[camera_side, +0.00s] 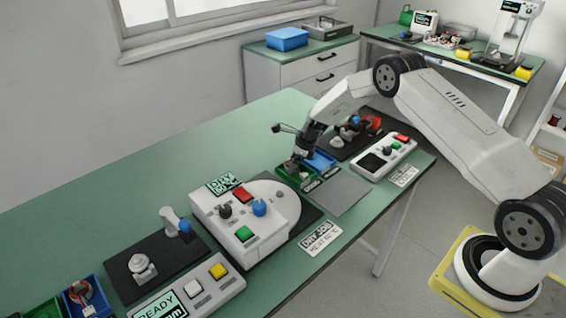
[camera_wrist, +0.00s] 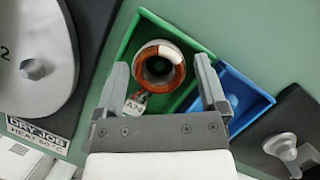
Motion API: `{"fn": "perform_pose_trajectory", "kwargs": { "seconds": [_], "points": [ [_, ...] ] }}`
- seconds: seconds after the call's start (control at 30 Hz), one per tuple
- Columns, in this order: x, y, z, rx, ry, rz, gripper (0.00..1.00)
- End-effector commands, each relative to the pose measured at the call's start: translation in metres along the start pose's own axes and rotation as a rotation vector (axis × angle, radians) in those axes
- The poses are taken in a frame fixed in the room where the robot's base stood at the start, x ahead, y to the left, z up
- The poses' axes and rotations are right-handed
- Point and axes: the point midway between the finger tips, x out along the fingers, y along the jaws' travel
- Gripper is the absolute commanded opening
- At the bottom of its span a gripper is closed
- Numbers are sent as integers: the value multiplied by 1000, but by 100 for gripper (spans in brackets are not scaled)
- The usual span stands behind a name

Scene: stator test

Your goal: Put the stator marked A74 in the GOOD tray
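The stator tagged A74 (camera_wrist: 160,66), a ring with copper windings and a white rim, sits in the green tray (camera_wrist: 128,46) in the wrist view. Its white tag (camera_wrist: 135,106) reads A74. My gripper (camera_wrist: 161,63) is open, with one finger on each side of the stator and a visible gap to each. In the side view my gripper (camera_side: 297,162) is low over the green tray (camera_side: 283,180), and the stator is mostly hidden there. A blue tray (camera_wrist: 240,90) adjoins the green one. The small tray labels are unreadable, so I cannot tell which says GOOD.
A white machine (camera_side: 225,215) marked DRY stands left of the trays. A grey plate (camera_side: 342,190) and a control box (camera_side: 385,158) lie to the right. Another stator (camera_side: 80,290) is in a blue tray at the lower left. The back-left bench is clear.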

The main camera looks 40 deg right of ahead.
Motion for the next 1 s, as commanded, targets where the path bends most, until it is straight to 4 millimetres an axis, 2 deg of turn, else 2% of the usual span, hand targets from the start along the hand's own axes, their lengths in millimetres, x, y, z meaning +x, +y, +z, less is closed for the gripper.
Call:
{"fn": "perform_pose_trajectory", "kwargs": {
  "seconds": [0.27, 0.47, 1.0],
  "points": [
    [0, 2, -1, 1, 2, 4, 100],
    [-7, 1, -1, 1, 2, 3, 100],
    [-63, 0, 0, 0, 0, 0, 100]
  ]
}}
